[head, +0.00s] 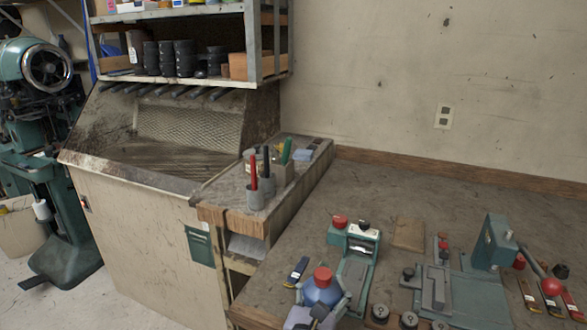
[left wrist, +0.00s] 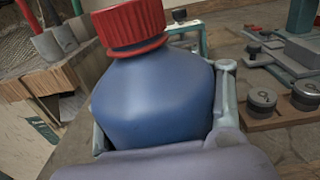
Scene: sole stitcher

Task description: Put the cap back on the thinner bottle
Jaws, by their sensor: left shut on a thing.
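The thinner bottle (head: 322,293) is blue and stands at the front of the bench in the head view. It fills the middle of the left wrist view (left wrist: 155,100). A ribbed red cap (head: 323,274) sits on its top; in the left wrist view the cap (left wrist: 130,25) looks slightly tilted with the picture, and I cannot tell whether it is screwed tight. My left gripper (head: 323,300) is shut on the bottle's body, one finger on each side. The bottle's underside is hidden. My right gripper is not in view.
A green device (head: 358,255) with a red knob-like top (head: 340,221) stands just behind the bottle. Round weights (head: 409,320) and a green press (head: 493,245) are to the right. A pen holder (head: 255,198) stands on the ledge. The bench's back is clear.

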